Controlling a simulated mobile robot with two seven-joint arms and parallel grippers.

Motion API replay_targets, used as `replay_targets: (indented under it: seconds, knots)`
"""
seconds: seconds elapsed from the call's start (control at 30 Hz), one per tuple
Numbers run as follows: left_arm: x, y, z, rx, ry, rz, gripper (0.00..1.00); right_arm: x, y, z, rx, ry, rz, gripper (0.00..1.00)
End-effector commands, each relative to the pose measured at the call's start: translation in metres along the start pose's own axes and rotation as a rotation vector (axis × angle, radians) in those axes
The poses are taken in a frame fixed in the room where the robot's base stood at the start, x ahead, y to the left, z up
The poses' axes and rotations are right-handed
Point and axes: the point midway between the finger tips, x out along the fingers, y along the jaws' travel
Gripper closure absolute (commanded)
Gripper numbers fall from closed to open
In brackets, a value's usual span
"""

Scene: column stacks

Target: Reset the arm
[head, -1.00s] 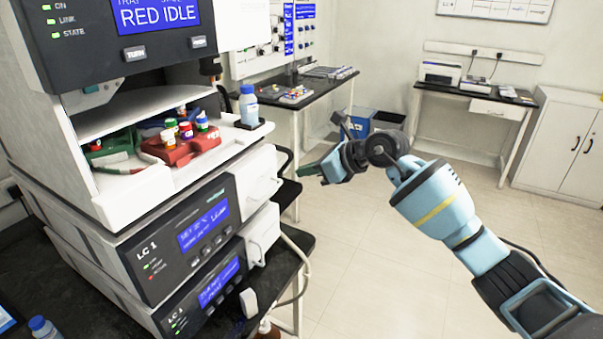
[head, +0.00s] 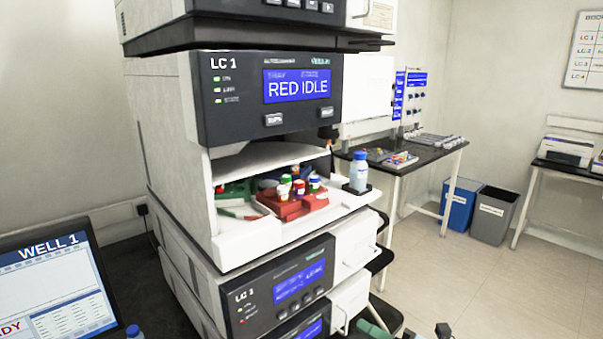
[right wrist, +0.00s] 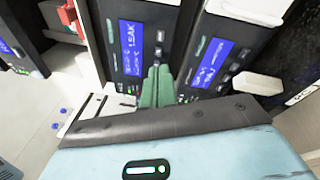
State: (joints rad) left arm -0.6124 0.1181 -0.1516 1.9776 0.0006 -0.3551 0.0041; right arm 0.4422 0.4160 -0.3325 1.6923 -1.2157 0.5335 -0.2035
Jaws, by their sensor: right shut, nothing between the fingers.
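My right gripper (right wrist: 157,88) shows in the right wrist view with its two green fingers pressed together and nothing between them. Behind the fingertips are the dark LC 1 module fronts with blue screens. In the head view only a little of the right gripper (head: 373,318) shows at the bottom edge, just right of the lower LC modules. Whether it touches them cannot be told. Most of the right arm is below the picture. My left gripper is not in view.
The LC 1 stack (head: 222,95) reads RED IDLE. Its open bay holds a red rack (head: 290,207) with several capped vials, and a blue-capped bottle (head: 359,172) stands at the bay's right. A monitor (head: 55,290) is at lower left. Open floor (head: 510,270) lies to the right.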

Motion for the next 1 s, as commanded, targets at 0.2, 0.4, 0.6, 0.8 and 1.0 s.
replay_targets:
  seconds: [0.2,0.4,0.6,0.8,1.0]
  knots:
    - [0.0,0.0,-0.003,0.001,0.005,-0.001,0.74,-0.051,-0.041,-0.046,0.542,-0.277,0.013,1.0]
    - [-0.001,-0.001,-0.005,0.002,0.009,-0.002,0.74,-0.116,-0.092,-0.098,1.03,-0.565,-0.056,1.0]
    - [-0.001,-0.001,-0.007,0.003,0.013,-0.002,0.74,-0.196,-0.137,-0.178,1.5,-0.876,-0.185,1.0]
    - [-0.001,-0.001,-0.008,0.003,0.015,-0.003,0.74,-0.262,-0.152,-0.259,1.846,-1.129,-0.316,1.0]
    - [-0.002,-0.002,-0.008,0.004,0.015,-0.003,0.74,-0.289,-0.151,-0.297,1.995,-1.24,-0.378,1.0]
